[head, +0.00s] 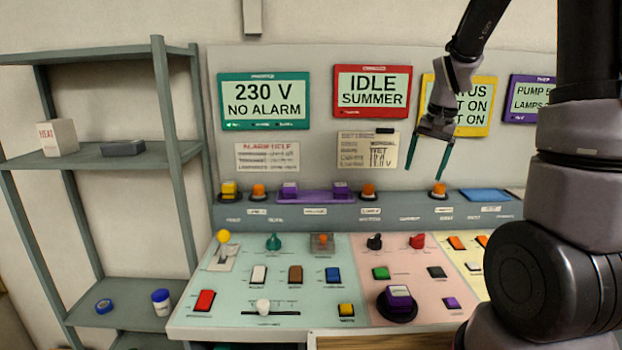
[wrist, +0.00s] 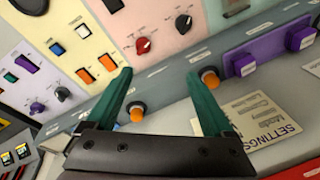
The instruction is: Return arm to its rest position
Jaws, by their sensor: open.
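My gripper (head: 431,150) hangs from my arm in front of the back panel, in the right half of the head view. Its two teal fingers are apart and nothing is between them. It is above the grey ledge, near an orange knob (head: 438,188), and apart from the panel and desk. In the wrist view my gripper (wrist: 168,95) shows both fingers spread, with orange knobs (wrist: 209,79) beyond and beside them. My arm partly hides the yellow-framed screen (head: 478,95) and the right end of the console.
The sloped control desk (head: 340,285) carries several buttons, knobs and a slider. A red-framed screen (head: 372,92) reads IDLE SUMMER and a teal-framed one (head: 264,100) reads 230 V NO ALARM. A grey shelf rack (head: 120,160) stands at left. The air above the desk is free.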

